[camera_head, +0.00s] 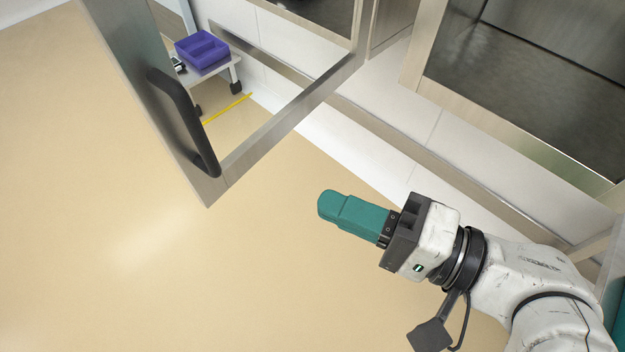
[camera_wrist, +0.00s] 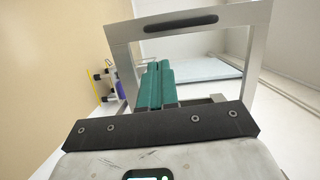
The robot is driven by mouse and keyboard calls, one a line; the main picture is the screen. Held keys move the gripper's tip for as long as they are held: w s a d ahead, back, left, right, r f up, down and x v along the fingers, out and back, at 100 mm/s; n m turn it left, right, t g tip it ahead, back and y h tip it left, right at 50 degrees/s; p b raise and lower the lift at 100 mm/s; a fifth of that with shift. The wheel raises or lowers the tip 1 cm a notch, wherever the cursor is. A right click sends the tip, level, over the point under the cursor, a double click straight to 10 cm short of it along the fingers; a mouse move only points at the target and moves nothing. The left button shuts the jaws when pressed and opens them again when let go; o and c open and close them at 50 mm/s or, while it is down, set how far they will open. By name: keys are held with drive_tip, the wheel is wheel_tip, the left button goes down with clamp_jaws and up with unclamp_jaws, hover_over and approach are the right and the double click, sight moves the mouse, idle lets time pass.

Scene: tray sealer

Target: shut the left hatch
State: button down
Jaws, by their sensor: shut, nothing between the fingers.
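The left hatch (camera_head: 290,119) stands open in the head view, a metal-framed clear panel swung out from the machine. Its black bar handle (camera_head: 183,120) is on the outer edge at the left. In the wrist view the hatch frame (camera_wrist: 125,50) surrounds the view of my fingers, with the handle (camera_wrist: 181,22) on the top bar. My gripper (camera_head: 328,205) has teal fingers pressed together and empty. In the head view it appears right of and below the hatch's lower corner, apart from the handle. The fingertips also show in the wrist view (camera_wrist: 158,66).
A second framed dark panel (camera_head: 535,85) is at the upper right. The pale machine front (camera_head: 400,110) runs diagonally behind my gripper. A purple divided bin (camera_head: 202,51) on a small stand shows through the hatch, near a yellow floor line (camera_head: 227,109). The tan floor (camera_head: 130,260) at left is clear.

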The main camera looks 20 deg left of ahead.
drive_tip(key=r, duration=0.1)
drive_tip(key=p, duration=0.1)
approach(212, 156)
drive_tip(key=a, duration=0.6)
drive_tip(key=shift+w+a+f, duration=0.15)
drive_tip(key=shift+w+a, duration=0.25)
